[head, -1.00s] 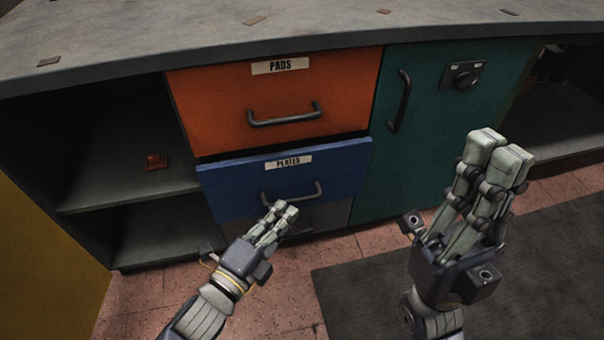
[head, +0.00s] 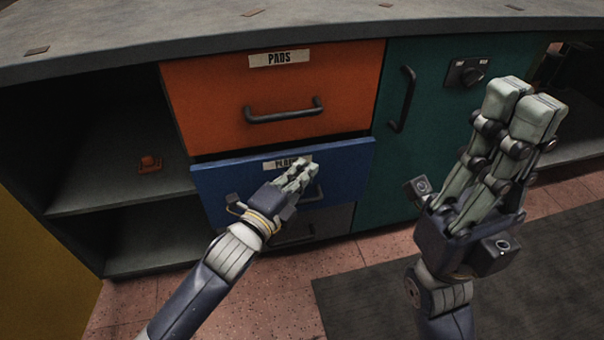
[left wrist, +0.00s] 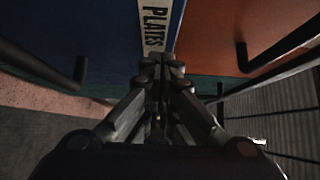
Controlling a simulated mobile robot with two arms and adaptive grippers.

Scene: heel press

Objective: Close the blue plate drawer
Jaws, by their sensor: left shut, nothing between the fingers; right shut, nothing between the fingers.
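The blue plate drawer (head: 345,175) stands slightly proud of the cabinet front, below the orange drawer. Its label is partly covered by my left gripper in the head view. My left gripper (head: 305,168) is shut and empty, with its fingertips in front of the drawer's upper middle, over the handle area. In the left wrist view the fingertips (left wrist: 160,60) are at the end of the PLATES label (left wrist: 155,25) on the blue front; whether they touch it I cannot tell. My right gripper (head: 525,95) is shut and empty, raised in front of the green door.
The orange PADS drawer (head: 230,105) is above, and a grey drawer (head: 330,222) is below. A green door (head: 395,165) with a handle and knob is on the right. Open shelves (head: 110,190) with a small orange object (head: 150,164) are on the left. A dark mat (head: 360,300) lies on the tiled floor.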

